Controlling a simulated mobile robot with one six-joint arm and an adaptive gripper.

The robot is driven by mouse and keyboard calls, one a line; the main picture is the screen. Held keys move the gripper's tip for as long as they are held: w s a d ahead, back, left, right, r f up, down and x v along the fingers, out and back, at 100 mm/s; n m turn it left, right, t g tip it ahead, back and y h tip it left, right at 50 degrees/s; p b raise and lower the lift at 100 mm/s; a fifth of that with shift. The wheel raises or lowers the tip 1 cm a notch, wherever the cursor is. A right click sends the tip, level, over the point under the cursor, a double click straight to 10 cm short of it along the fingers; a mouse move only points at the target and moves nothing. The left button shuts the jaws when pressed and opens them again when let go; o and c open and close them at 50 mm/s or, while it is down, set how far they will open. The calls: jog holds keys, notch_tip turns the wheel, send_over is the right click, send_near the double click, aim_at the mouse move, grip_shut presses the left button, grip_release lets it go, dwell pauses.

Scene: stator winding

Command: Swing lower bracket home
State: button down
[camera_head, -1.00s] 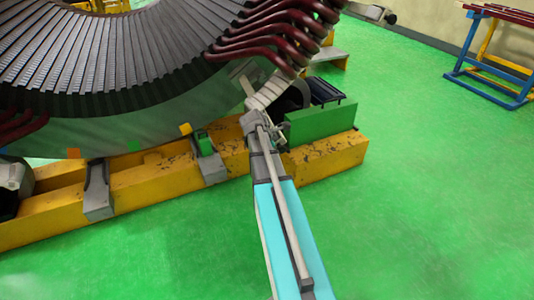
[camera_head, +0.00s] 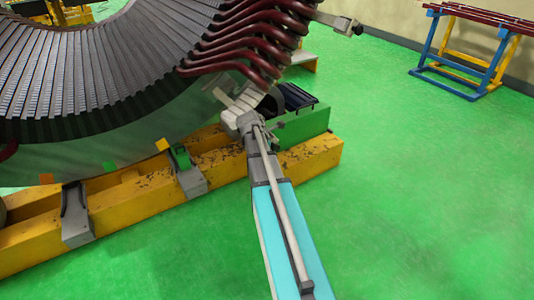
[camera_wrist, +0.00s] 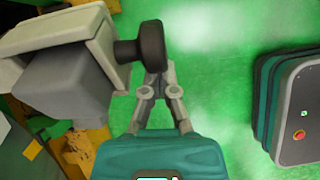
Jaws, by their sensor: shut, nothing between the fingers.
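The lower bracket (camera_wrist: 62,42) is a beige-grey arm with a grey block and a dark round knob (camera_wrist: 141,47), at the upper left of the wrist view. My gripper (camera_wrist: 157,72) is shut and empty, with its fingertips right at the knob's lower side. I cannot tell whether they touch it. In the head view my arm reaches to the lower right of the stator (camera_head: 110,75). There its wrist hides most of the bracket and the fingers.
The stator rests on a yellow beam (camera_head: 130,205) with grey clamps (camera_head: 76,215). Dark red coil ends (camera_head: 255,40) jut out above my wrist. An upper bracket (camera_head: 338,20) sticks out right of them. A blue and yellow rack (camera_head: 470,50) stands back right. Green floor at right is clear.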

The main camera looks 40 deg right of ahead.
jog(key=shift+w+d+r, duration=0.15)
jog(key=shift+d, duration=0.1)
jog(key=shift+a, duration=0.1)
jog(key=shift+a+f+b, duration=1.4)
jog(key=shift+f+b, duration=0.2)
jog(key=p+v, duration=0.9)
jog(key=v, duration=0.1)
jog(key=shift+a, duration=0.15)
